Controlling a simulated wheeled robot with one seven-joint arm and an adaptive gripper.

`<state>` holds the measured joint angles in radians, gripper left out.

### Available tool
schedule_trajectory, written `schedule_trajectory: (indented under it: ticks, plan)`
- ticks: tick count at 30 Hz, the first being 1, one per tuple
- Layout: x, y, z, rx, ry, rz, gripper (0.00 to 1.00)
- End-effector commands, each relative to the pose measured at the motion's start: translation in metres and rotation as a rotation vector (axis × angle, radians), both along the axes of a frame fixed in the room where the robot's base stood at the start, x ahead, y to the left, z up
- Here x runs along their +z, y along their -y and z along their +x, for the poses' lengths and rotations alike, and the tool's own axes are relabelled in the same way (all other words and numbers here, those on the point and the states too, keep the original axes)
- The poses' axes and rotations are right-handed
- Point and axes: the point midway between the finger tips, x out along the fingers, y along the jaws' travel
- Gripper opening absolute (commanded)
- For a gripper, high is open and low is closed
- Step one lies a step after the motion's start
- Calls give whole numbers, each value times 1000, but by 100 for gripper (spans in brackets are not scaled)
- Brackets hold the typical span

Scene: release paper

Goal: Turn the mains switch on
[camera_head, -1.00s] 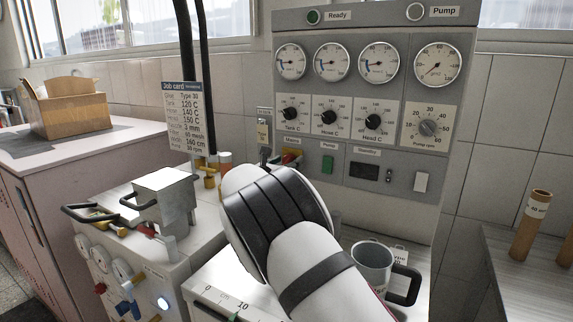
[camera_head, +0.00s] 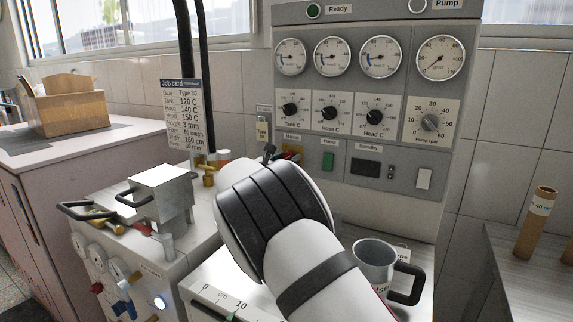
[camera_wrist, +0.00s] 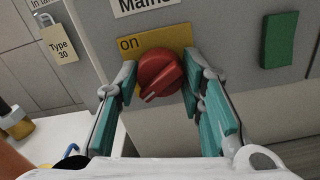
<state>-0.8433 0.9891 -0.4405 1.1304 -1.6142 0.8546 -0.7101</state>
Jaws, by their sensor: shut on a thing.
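The mains switch (camera_wrist: 160,76) is a red rotary knob on a yellow plate (camera_wrist: 150,42) under a "Mains" label. The word "on" shows at the plate's upper left. The knob's white mark points down and to the left in the wrist view, away from the "on" word. My gripper (camera_wrist: 160,72) has its teal-padded fingers on either side of the knob, closed on it.
A green Pump button (camera_wrist: 278,40) is to the right of the switch. A "Type 30" tag (camera_wrist: 62,48) hangs to the left. A metal jug (camera_head: 372,262) stands at the lower right, and a metal tank (camera_head: 160,190) at the left. A job card (camera_head: 181,112) stands behind the tank.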

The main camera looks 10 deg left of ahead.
Motion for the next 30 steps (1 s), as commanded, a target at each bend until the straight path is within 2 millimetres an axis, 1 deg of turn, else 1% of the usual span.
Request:
schedule_trajectory:
  ticks: [3,30]
  plan:
    - [-3,0,1,0,36,99,8]
    - [-7,0,1,-1,327,904,8]
